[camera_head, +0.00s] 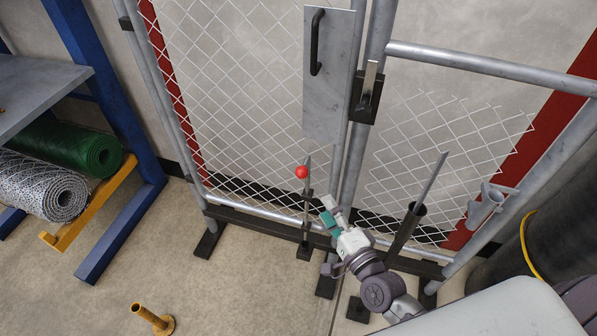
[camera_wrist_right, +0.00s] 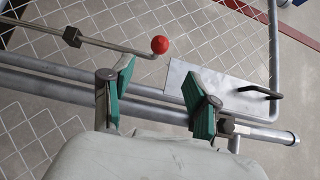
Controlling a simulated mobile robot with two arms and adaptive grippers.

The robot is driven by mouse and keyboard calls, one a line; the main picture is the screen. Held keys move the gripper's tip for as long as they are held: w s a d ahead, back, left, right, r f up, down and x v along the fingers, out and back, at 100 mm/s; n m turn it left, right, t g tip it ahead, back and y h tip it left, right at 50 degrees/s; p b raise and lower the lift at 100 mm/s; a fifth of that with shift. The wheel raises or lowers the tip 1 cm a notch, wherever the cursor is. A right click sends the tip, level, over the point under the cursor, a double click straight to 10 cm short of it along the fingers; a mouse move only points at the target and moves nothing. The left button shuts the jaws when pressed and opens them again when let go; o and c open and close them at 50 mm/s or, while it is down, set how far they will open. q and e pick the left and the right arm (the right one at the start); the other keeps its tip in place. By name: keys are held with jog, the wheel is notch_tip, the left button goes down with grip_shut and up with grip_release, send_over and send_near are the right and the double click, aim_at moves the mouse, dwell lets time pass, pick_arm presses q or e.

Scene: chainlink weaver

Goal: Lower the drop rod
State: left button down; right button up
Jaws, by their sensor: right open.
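The drop rod (camera_head: 307,205) is a thin grey rod with a red ball knob (camera_head: 301,172) at its upper end. It stands upright at the lower part of the mesh gate leaf, above a dark foot on the floor. My right gripper (camera_head: 328,212) is just right of the rod and lower than the knob. In the right wrist view the gripper (camera_wrist_right: 158,92) has its green-padded fingers apart with nothing between them. The red knob (camera_wrist_right: 159,45) shows beyond the fingertips, apart from them, with the rod (camera_wrist_right: 110,44) running left through a dark block. My left gripper is out of view.
The gate has a grey plate with a black handle (camera_head: 315,42) and a latch (camera_head: 367,95). A dark tube (camera_head: 406,233) stands right of my gripper. Rolls of mesh (camera_head: 75,147) lie on a blue rack at left.

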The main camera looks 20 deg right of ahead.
aim_at(305, 177)
jog(key=w, duration=0.4)
jog(key=w+a, duration=0.1)
jog(key=w, duration=0.4)
jog(key=w+a+p, duration=0.1)
jog(key=w, duration=0.3)
jog(key=shift+w+a, duration=0.25)
grip_shut()
